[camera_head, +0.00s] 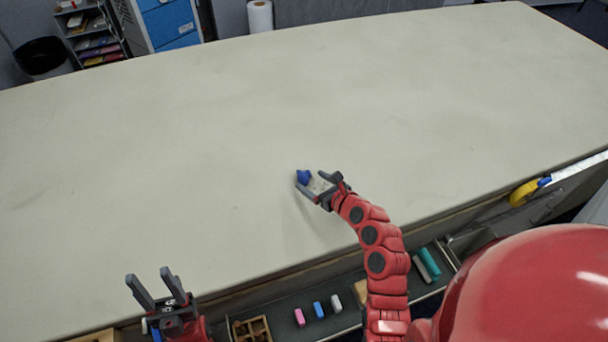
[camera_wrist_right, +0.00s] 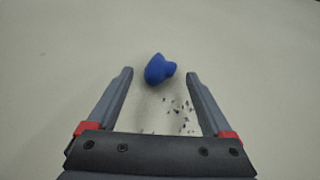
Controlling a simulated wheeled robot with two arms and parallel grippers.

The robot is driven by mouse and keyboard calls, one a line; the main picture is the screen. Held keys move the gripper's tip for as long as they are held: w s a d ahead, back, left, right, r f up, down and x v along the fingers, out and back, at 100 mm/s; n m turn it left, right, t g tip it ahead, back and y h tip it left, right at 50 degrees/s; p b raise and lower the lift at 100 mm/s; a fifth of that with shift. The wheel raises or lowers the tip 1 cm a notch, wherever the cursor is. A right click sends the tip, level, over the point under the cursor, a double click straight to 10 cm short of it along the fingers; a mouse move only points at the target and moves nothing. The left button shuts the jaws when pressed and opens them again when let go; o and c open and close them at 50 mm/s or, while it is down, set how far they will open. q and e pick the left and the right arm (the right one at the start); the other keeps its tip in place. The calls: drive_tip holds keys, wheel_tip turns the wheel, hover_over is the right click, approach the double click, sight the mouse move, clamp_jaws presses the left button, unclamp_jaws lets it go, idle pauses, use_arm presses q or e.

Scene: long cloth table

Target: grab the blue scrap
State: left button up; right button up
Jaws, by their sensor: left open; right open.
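The blue scrap (camera_head: 304,177) is a small lumpy piece on the pale cloth table (camera_head: 200,130). In the right wrist view the blue scrap (camera_wrist_right: 159,69) lies just beyond the fingertips, roughly midway between them. My right gripper (camera_head: 311,183) is open and empty, its fingertips right by the scrap; its two fingers also show in the right wrist view (camera_wrist_right: 160,73). I cannot tell whether a finger touches the scrap. My left gripper (camera_head: 152,278) is open and empty over the table's near left part, well away from the scrap.
Small dark specks (camera_wrist_right: 181,113) lie on the cloth between my right fingers. A tray along the near edge holds a pink block (camera_head: 299,317), a blue block (camera_head: 318,309) and other pieces. A yellow tape dispenser (camera_head: 524,192) is at the right edge. The rest of the tabletop is clear.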

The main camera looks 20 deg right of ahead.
sight(309, 178)
drive_tip(key=shift+p+x, duration=0.5)
drive_tip(key=shift+x, duration=1.7)
drive_tip(key=shift+d, duration=0.1)
clamp_jaws()
